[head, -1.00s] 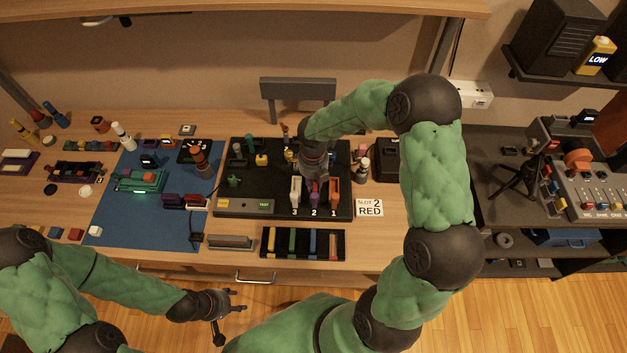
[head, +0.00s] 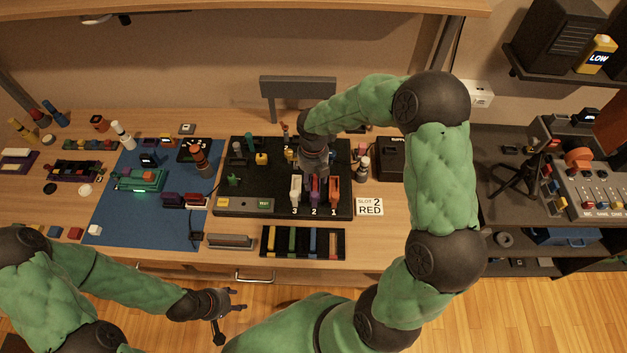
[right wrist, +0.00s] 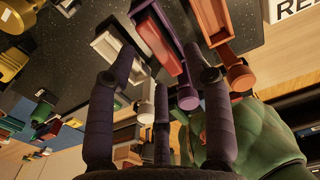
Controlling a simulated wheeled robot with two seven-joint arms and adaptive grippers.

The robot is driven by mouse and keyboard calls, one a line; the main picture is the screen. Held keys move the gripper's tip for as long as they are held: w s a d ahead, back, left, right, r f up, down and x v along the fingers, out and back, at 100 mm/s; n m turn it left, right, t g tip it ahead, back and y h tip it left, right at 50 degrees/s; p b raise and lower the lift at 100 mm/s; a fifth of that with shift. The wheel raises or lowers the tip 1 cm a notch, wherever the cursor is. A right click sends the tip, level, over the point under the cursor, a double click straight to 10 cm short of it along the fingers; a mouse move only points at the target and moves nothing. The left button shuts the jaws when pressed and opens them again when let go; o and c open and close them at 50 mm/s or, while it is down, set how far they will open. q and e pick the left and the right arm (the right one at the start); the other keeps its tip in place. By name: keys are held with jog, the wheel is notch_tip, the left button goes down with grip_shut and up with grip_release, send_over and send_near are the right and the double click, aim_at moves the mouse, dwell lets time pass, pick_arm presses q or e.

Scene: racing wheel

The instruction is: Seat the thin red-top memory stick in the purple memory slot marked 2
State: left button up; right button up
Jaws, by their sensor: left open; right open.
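The purple slot marked 2 (head: 315,190) stands between the white slot 3 (head: 296,190) and orange slot 1 (head: 334,190) on the black board. In the right wrist view, the purple slot (right wrist: 157,42) shows a dull red strip inside; I cannot tell whether this is a stick. My left gripper (head: 237,300) is open and empty in front of the table.
The front tray also holds yellow, green and blue strips. A grey block (head: 230,241) lies left of it. A card reading "SLOT 2 RED" (head: 369,207) stands right of the board. A blue mat (head: 125,215) with several small parts lies to the left.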

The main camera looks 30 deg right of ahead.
notch_tip(320, 180, up, 9)
jog(key=shift+r, duration=0.2)
dwell(0.6)
